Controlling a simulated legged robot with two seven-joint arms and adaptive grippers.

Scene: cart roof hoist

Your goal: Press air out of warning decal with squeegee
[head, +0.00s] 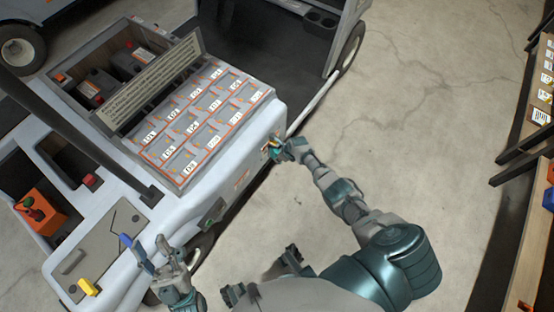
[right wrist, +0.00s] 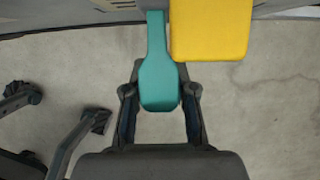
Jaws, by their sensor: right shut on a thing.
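My right gripper (head: 279,150) is at the side wall of the white cart (head: 268,125). It is shut on a teal paddle-shaped tool (right wrist: 158,75), which looks like the squeegee; its narrow end points at the cart side. A yellow rectangular piece (right wrist: 210,30) lies just right of the tool in the right wrist view. In the head view the gripper partly hides this spot. My left gripper (head: 170,252) is open and looks empty, above the cart's near edge, close to a blue item (head: 136,250).
A tray of labelled compartments (head: 205,115) and a leaning sign board (head: 150,80) sit on the cart. A yellow block (head: 88,288) and an orange box (head: 40,208) lie at left. A shelf (head: 525,170) stands at far right. The concrete floor between is clear.

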